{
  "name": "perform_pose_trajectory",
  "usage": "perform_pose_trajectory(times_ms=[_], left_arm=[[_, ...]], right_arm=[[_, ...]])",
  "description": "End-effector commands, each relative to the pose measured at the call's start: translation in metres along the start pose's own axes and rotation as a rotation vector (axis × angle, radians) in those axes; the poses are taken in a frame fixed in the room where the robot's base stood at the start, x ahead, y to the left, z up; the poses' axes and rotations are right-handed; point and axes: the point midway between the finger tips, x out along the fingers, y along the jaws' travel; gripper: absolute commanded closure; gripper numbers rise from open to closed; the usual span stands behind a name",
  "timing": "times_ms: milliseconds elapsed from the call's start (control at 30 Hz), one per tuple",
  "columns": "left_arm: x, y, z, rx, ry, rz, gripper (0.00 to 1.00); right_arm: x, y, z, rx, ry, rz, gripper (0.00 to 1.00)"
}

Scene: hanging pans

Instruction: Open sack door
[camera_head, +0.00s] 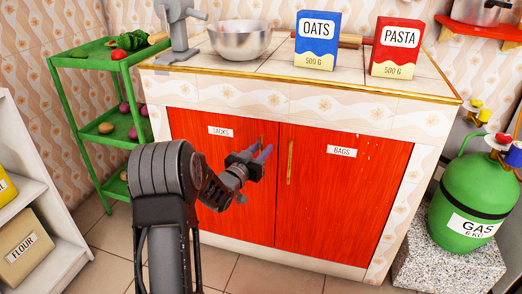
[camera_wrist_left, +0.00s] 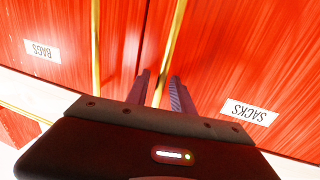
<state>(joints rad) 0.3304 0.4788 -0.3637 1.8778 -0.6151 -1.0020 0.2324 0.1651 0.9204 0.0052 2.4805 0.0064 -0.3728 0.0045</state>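The red sacks door (camera_head: 222,148) is the left door of the low cabinet and is shut. Its label reads SACKS; in the wrist view the door (camera_wrist_left: 245,50) is on the right, label upside down. Its gold handle (camera_wrist_left: 174,42) is a thin upright bar near the door's inner edge, partly hidden behind my gripper in the head view. My left gripper (camera_head: 265,152) is at this handle. Its fingers (camera_wrist_left: 160,82) are apart, one on each side of the bar, with a gap showing. My right gripper is in neither view.
The red bags door (camera_head: 340,190), with its own gold handle (camera_head: 290,162), is shut beside it. A counter with a bowl (camera_head: 240,42) and boxes is above. A green shelf (camera_head: 88,62) stands left, a green gas bottle (camera_head: 466,200) right. Tiled floor lies in front.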

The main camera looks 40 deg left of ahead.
Motion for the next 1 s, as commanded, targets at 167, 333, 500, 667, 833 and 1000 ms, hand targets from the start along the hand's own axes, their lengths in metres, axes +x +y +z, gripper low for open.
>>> perform_pose_trajectory(times_ms=[167,333,500,667,833,1000], left_arm=[[-0.0002,-0.0001,-0.0001,0.000,0.000,0.000,0.87],[-0.0002,-0.0001,-0.0001,0.000,0.000,0.000,1.00],[-0.0002,0.0000,-0.0001,0.000,0.000,0.000,1.00],[-0.0003,0.0000,-0.0001,0.001,0.000,0.000,1.00],[-0.0003,0.0000,0.0000,0.001,0.000,0.000,1.00],[-0.0003,0.0000,0.0000,0.001,0.000,0.000,1.00]], right_arm=[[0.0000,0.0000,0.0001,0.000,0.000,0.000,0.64],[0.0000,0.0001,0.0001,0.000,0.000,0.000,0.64],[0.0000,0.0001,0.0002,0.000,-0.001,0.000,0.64],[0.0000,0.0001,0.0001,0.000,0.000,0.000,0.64],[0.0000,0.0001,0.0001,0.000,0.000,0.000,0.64],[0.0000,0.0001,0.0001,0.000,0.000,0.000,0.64]])
